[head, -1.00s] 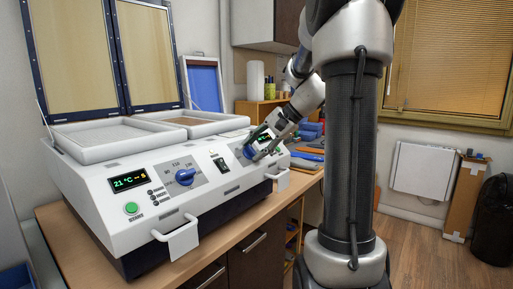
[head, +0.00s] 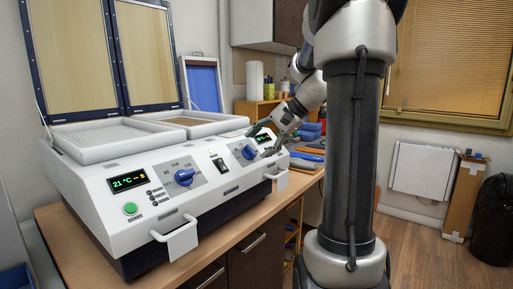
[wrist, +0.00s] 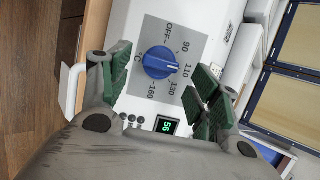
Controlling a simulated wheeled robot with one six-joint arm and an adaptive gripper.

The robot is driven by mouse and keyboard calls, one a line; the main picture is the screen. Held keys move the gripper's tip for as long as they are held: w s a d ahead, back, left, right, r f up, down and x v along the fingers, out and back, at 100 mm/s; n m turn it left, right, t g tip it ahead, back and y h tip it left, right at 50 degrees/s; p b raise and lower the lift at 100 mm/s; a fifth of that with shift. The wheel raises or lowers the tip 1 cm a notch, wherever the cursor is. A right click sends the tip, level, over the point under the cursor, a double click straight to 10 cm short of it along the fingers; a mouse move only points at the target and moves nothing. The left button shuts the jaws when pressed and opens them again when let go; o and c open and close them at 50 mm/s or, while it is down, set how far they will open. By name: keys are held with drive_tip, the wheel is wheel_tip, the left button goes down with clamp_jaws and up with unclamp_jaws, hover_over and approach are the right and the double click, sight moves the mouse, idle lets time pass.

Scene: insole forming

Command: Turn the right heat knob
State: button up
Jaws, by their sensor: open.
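The right heat knob (head: 249,152) is a blue dial on a grey scale plate at the right of the white machine's front. In the wrist view the blue knob (wrist: 158,62) shows whole, and its white pointer line points to about 110. My gripper (head: 262,142) is in front of this knob, just right of it in the head view. In the wrist view my gripper (wrist: 161,72) is open, with one green-padded finger on each side of the knob. The fingers appear apart from it, and nothing is held.
A left knob (head: 184,177), a left display (head: 128,181) and a green button (head: 130,208) sit on the same panel. A right display (wrist: 166,126) with green digits lies near the right knob. White handles (head: 178,238) stick out from the front.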

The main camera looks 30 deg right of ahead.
drive_tip(key=v, duration=0.9)
drive_tip(key=shift+s+d+r, duration=0.2)
